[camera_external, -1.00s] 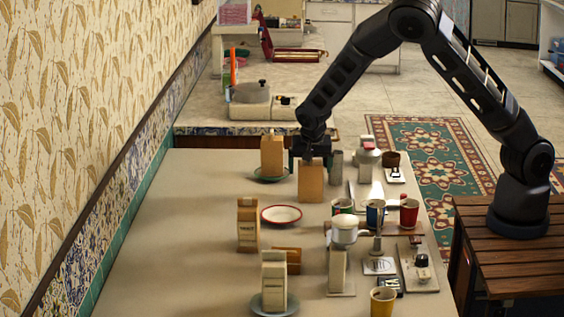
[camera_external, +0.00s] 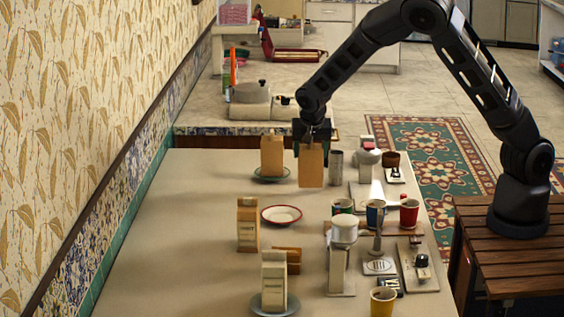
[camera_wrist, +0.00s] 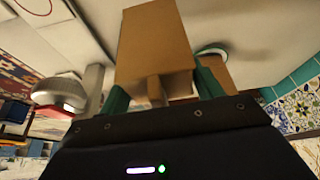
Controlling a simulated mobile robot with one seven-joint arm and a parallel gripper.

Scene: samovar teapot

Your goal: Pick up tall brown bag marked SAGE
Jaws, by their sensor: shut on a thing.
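A tall brown bag (camera_external: 311,167) hangs under my gripper (camera_external: 312,145) at the far part of the table, above the tabletop. The wrist view shows the bag (camera_wrist: 153,42) between my two green fingers (camera_wrist: 160,92), which are shut on its top. No marking shows on the faces in view, so I cannot read SAGE on it. A similar brown bag (camera_external: 272,155) stands on a green-rimmed plate (camera_external: 258,177) just left of it.
Two labelled bags stand nearer, one by the red-rimmed plate (camera_external: 281,222) and one on a plate (camera_external: 270,314) at the front. A metal canister (camera_external: 336,160) stands close right of the held bag. Several cups stand further right. The table's left side is clear.

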